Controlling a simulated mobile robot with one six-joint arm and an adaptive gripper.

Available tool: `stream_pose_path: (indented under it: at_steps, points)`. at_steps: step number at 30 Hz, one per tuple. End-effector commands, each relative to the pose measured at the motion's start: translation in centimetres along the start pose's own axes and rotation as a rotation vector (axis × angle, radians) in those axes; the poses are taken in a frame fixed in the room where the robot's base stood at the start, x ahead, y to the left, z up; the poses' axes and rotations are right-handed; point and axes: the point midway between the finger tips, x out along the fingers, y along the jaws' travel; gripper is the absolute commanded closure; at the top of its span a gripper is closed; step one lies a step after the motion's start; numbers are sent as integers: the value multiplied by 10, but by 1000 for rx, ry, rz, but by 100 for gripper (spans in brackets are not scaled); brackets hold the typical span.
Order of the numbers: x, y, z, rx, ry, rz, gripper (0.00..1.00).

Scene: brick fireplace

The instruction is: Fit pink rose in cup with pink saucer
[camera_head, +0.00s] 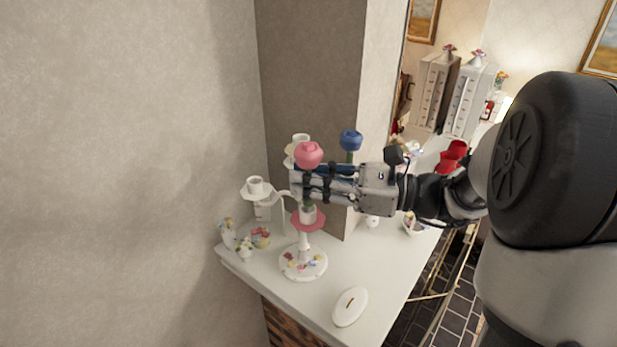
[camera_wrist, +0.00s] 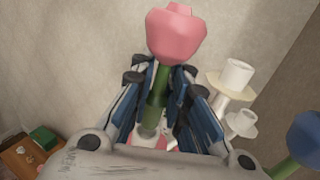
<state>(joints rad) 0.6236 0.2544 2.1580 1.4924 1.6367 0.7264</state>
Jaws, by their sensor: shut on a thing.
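The pink rose (camera_head: 308,155) has a green stem and stands upright in my gripper (camera_head: 312,184). My fingers are shut on the stem below the bloom. In the wrist view the rose (camera_wrist: 177,36) rises above the fingertips. The white cup (camera_head: 307,214) sits on the pink saucer (camera_head: 308,222), directly below the gripper on a white candelabra arm. In the wrist view a bit of the pink saucer (camera_wrist: 150,141) shows below the stem. The stem's lower end is at or just over the cup; I cannot tell whether it is inside.
A blue rose (camera_head: 351,138) stands just behind my gripper. Another white cup (camera_head: 255,185) on a pale saucer is at the left. Small flower ornaments (camera_head: 260,238) and an oval white lid (camera_head: 350,306) lie on the white mantel (camera_head: 325,290). A wall corner stands close behind.

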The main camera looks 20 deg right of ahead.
Motion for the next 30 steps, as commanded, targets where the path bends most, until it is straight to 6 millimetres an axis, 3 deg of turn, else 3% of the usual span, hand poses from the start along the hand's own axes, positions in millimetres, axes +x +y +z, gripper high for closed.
stream_pose_path:
  at_steps: [30]
  points:
    - [0, 0, -26, 1, 0, 0, 100]
